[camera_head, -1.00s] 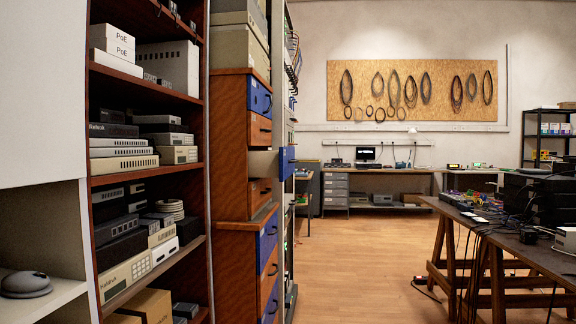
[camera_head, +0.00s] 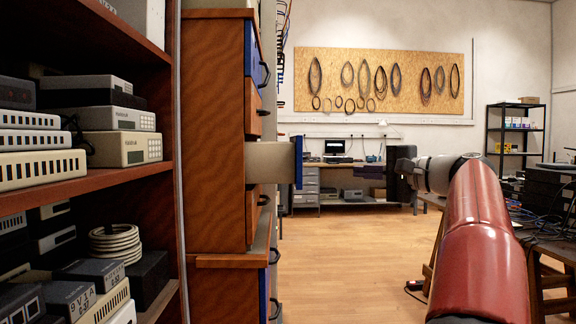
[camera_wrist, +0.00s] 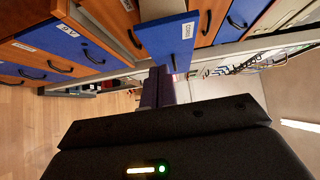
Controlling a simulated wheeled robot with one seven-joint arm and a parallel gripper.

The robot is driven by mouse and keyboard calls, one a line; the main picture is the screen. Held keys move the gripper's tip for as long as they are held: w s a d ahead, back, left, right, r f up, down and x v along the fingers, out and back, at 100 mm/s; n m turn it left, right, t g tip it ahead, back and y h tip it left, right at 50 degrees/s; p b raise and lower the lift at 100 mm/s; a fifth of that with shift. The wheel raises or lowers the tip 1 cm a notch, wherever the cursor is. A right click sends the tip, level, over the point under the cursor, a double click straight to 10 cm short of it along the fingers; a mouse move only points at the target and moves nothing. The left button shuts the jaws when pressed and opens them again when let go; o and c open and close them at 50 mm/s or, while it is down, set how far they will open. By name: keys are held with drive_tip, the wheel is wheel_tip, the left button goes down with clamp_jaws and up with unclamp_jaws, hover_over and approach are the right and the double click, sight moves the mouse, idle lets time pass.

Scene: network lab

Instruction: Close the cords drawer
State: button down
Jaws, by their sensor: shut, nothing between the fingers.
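The cords drawer stands pulled out of the wooden cabinet; its pale side (camera_head: 268,163) and blue front (camera_head: 298,162) show in the head view. In the wrist view its blue front (camera_wrist: 160,40) has a small white label and sticks out from the cabinet face. My gripper (camera_wrist: 160,75) is shut and empty, its fingers pointing toward the drawer front in the wrist view. Whether the fingertips touch the front I cannot tell. In the head view the gripper's dark body is to the right of the drawer, at the end of my red arm; its fingertips are not clear.
Other blue and orange drawers (camera_head: 256,58) with black handles sit above and below. A shelf (camera_head: 60,190) with network boxes stands at left. A dark-topped table with cables (camera_head: 545,205) stands at right. The wooden floor (camera_head: 345,255) between is clear.

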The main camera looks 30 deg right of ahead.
drive_tip(key=a+p+x, duration=0.1)
drive_tip(key=x, duration=1.1)
drive_tip(key=shift+a+r+t+p, duration=0.3)
drive_tip(key=shift+a+r, duration=0.1)
drive_tip(key=shift+r, duration=0.3)
drive_tip(key=w+a, duration=0.2)
drive_tip(key=a, duration=0.1)
drive_tip(key=w+a+b, duration=0.1)
drive_tip(key=w+a, duration=0.1)
drive_tip(key=a, duration=0.2)
drive_tip(key=w+a+b, duration=0.1)
drive_tip(key=w+a, duration=0.1)
drive_tip(key=a, duration=0.2)
drive_tip(key=shift+w, duration=0.25)
drive_tip(key=shift+a+r, duration=0.1)
